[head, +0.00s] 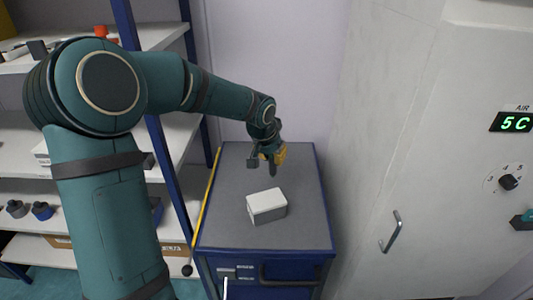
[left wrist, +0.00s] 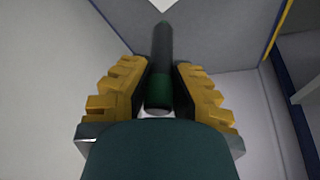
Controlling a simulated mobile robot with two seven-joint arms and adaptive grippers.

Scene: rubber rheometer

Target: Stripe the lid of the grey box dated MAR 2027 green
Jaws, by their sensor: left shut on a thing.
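A small grey box with a white lid (head: 266,199) stands on the grey top of a blue cabinet. No date can be read on it, and no green stripe shows on the lid. My left gripper (head: 270,160) is above the cabinet top, behind the box and apart from it. In the left wrist view the yellow-padded fingers (left wrist: 160,88) are shut on a dark marker with a green band (left wrist: 161,60), which points away from the wrist. A white corner, likely of the lid (left wrist: 162,4), shows at the top edge. My right gripper is out of view.
The blue cabinet (head: 228,222) has free room around the box. A yellow strip (head: 207,195) runs along its left edge. Shelves (head: 175,135) with small items stand left. A tall pale cabinet with a handle (head: 390,232), knob (head: 508,182) and green display (head: 514,123) stands right.

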